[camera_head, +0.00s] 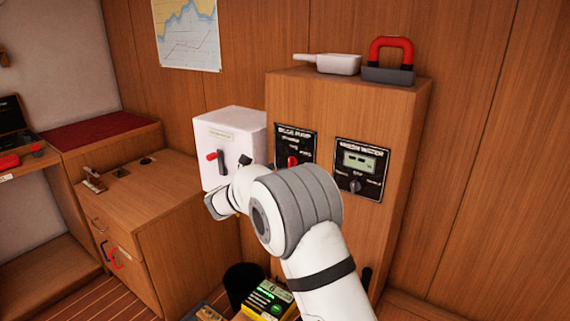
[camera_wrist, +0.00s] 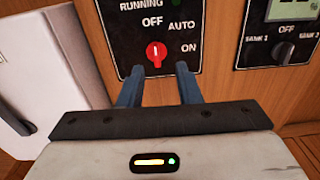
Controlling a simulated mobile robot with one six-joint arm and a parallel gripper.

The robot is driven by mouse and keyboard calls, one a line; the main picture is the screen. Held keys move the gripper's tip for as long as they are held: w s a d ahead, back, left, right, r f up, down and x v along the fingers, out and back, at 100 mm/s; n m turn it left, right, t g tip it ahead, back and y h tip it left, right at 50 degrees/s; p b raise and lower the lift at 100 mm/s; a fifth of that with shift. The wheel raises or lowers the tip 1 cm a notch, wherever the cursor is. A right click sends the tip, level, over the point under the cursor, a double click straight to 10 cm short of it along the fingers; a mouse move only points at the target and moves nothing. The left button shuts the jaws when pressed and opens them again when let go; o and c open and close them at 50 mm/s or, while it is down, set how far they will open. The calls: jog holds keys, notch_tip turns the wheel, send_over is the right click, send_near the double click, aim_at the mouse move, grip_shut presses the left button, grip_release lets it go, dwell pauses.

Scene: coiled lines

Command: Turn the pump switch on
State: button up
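The bilge pump panel (camera_head: 284,140) is a black plate on the front of the wooden cabinet. Its red rotary switch (camera_head: 292,161) is partly behind my arm in the head view. In the wrist view the red knob (camera_wrist: 156,54) stands upright, its mark pointing up towards OFF, with AUTO and ON to its right. My gripper (camera_wrist: 158,76) is open, its two dark fingers apart just below the knob, one to each side. My arm mostly hides the gripper in the head view.
A second panel, with a display (camera_head: 360,161) and a dark knob, sits right of the pump panel. A white box (camera_head: 222,140) with a red lever stands to the left. A red-handled padlock-like object (camera_head: 389,62) and a white scoop (camera_head: 336,63) lie on the cabinet top.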

aim_at(289, 159)
jog(key=x, duration=0.4)
jog(key=p+x, duration=0.1)
jog(key=x, duration=0.2)
jog(key=shift+w+a, duration=0.1)
jog(key=shift+w, duration=0.4)
jog(key=shift+c, duration=0.5)
